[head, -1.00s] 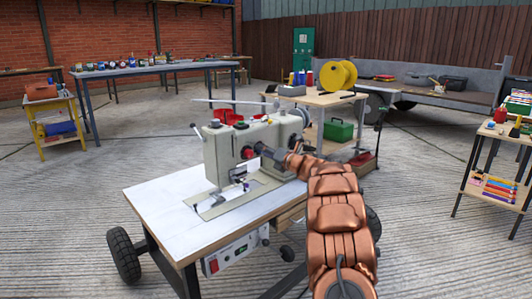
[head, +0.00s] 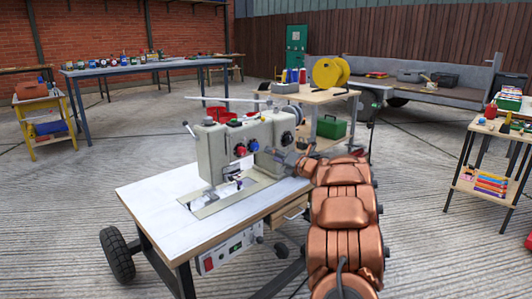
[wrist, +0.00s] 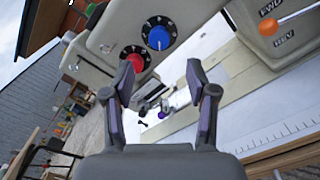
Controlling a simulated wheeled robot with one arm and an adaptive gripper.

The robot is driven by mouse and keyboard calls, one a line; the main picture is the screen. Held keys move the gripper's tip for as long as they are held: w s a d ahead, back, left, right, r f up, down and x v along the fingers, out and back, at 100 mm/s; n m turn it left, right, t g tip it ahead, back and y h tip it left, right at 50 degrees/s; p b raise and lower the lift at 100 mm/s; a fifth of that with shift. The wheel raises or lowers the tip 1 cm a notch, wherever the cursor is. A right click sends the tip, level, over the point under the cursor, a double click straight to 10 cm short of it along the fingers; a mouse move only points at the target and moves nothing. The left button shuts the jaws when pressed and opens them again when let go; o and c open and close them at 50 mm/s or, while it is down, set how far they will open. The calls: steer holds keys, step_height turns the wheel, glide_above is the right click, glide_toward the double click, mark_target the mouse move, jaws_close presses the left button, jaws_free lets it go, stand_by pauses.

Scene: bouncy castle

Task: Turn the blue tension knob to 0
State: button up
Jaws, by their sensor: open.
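The blue tension knob (head: 254,145) is on the front of the grey-beige sewing machine (head: 208,152), just right of a red knob (head: 240,150). In the wrist view the blue knob (wrist: 158,38) has a white pointer line and sits in a dark dial ring with small marks, too small to read. The red knob (wrist: 135,60) is at its lower left, partly behind a finger. My gripper (wrist: 160,66) is open and empty, its fingertips apart on either side below the blue knob in the picture. In the head view it is right of the blue knob, apart from it.
An orange-tipped lever (wrist: 296,17) on a panel marked FWD and REV is at the wrist view's upper right. The machine stands on a wheeled white-topped table (head: 155,205). A table behind holds a yellow spool (head: 325,73).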

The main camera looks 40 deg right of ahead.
steer(key=shift+s+a, duration=0.1)
steer(key=shift+s, duration=1.85)
steer(key=shift+r, duration=0.1)
